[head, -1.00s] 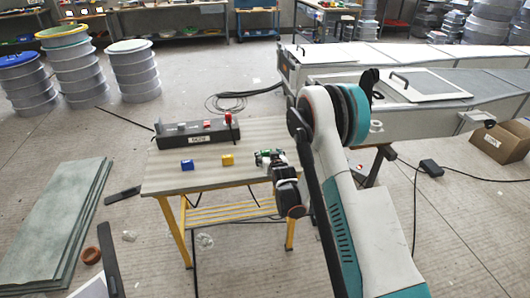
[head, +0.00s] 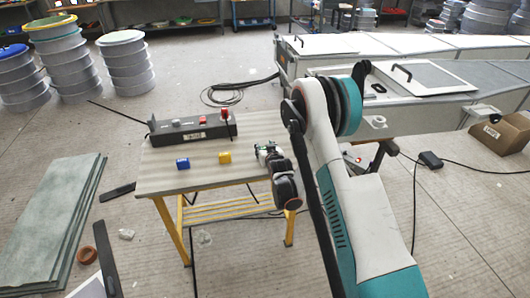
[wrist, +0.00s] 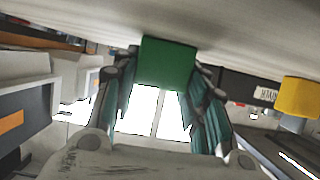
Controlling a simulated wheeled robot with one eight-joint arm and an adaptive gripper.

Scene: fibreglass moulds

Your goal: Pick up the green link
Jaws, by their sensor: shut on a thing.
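The green link (wrist: 167,63) is a green block between my gripper's fingertips in the wrist view. My gripper (wrist: 163,75) is shut on it, with one finger pad on each side. In the head view my gripper (head: 266,150) is over the right part of the wooden-topped table (head: 205,180). I cannot make out the green link there. Whether the link touches the tabletop is not clear.
A blue block (head: 182,163) and a yellow block (head: 224,157) lie left of my gripper. A long dark box (head: 190,130) with a label stands at the table's back. Grey sheets (head: 55,225) lie on the floor at left.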

